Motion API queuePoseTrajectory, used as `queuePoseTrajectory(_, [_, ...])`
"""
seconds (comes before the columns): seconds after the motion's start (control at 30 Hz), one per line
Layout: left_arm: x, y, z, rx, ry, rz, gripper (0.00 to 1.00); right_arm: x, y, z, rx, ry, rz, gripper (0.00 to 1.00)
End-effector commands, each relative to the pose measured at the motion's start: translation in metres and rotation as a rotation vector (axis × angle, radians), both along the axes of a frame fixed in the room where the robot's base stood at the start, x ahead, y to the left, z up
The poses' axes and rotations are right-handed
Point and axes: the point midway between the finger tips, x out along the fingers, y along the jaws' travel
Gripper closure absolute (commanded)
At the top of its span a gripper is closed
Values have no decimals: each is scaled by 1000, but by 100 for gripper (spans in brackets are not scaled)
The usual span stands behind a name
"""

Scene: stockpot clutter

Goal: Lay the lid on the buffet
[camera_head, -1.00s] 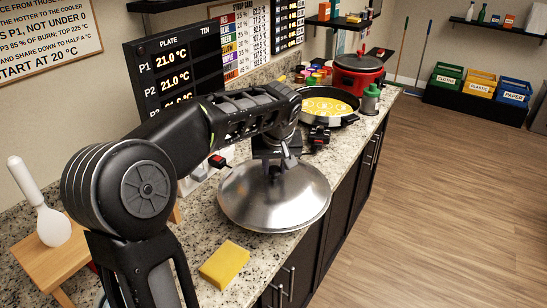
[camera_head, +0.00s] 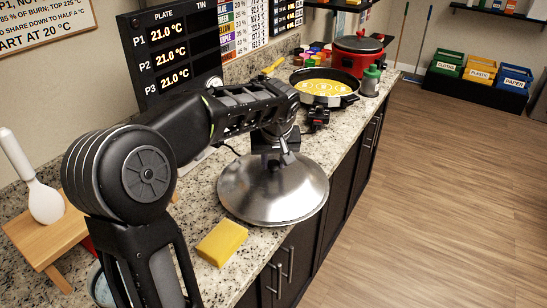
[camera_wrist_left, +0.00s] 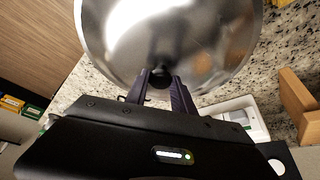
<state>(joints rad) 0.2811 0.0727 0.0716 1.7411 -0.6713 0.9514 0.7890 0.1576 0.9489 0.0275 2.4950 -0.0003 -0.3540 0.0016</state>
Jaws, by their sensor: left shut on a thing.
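The lid (camera_head: 262,198) is a shiny domed steel disc over the front part of the granite counter, the buffet (camera_head: 255,243). My left gripper (camera_head: 279,158) is above it, shut on the knob at its top. In the left wrist view the lid (camera_wrist_left: 165,40) fills the upper middle and the left gripper's fingers (camera_wrist_left: 161,90) close around its dark knob. The lid's right edge reaches out past the counter's front edge. I cannot tell whether its rim touches the counter. My right gripper is not in view.
A yellow sponge (camera_head: 222,242) lies in front of the lid. A wooden stand (camera_head: 45,235) with a white spoon (camera_head: 43,200) is at the left. Behind are a black pan (camera_head: 318,99) with yellow contents, a green-topped bottle (camera_head: 370,82) and a red pot (camera_head: 357,62).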

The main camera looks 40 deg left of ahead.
Motion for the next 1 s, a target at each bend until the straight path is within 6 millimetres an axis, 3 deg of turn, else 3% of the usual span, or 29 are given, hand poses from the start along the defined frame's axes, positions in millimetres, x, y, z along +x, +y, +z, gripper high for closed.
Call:
queuePoseTrajectory(0.2, [1,0,-11,1,-3,0,100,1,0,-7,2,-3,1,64])
queuePoseTrajectory(1.0, [1,0,-18,1,-3,-2,100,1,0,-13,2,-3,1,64])
